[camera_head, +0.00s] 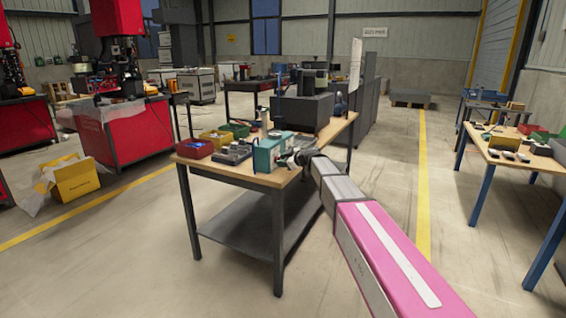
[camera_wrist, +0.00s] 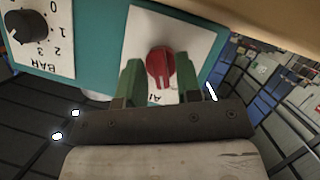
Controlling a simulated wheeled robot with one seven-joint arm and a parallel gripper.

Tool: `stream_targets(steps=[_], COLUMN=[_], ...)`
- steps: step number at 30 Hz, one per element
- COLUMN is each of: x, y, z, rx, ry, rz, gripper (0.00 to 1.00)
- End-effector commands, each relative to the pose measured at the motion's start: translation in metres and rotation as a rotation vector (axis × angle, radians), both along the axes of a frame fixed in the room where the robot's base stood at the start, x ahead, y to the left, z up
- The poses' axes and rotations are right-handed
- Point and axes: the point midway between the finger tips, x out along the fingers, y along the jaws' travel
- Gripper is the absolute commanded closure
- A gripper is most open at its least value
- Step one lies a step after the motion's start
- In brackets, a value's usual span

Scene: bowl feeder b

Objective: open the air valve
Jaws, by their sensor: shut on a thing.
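The air valve is a red knob (camera_wrist: 160,67) on a white label plate on the front of a teal box (camera_wrist: 103,60). The label is partly hidden and reads upside down in the wrist view. My gripper (camera_wrist: 158,75) has its two green fingers on either side of the red knob and is shut on it. In the head view the teal box (camera_head: 266,155) stands at the front edge of the wooden-topped table (camera_head: 252,179). My gripper (camera_head: 300,157) reaches the box's right side there, and the knob is hidden.
A black dial (camera_wrist: 27,27) marked BAR sits beside the valve on the box. A red bin (camera_head: 195,148), a yellow bin (camera_head: 215,137) and a green bin (camera_head: 236,130) stand left on the table. A dark grey block (camera_head: 301,110) stands behind.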

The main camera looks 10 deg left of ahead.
Motion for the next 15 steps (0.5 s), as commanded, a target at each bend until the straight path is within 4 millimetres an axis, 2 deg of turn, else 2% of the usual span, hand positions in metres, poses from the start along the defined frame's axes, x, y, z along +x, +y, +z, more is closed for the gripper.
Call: stream_targets(steps=[15], x=[0.0049], y=[0.0008], z=[0.0000], rx=[0.166], ry=[0.461], rz=[0.002], gripper=[0.92])
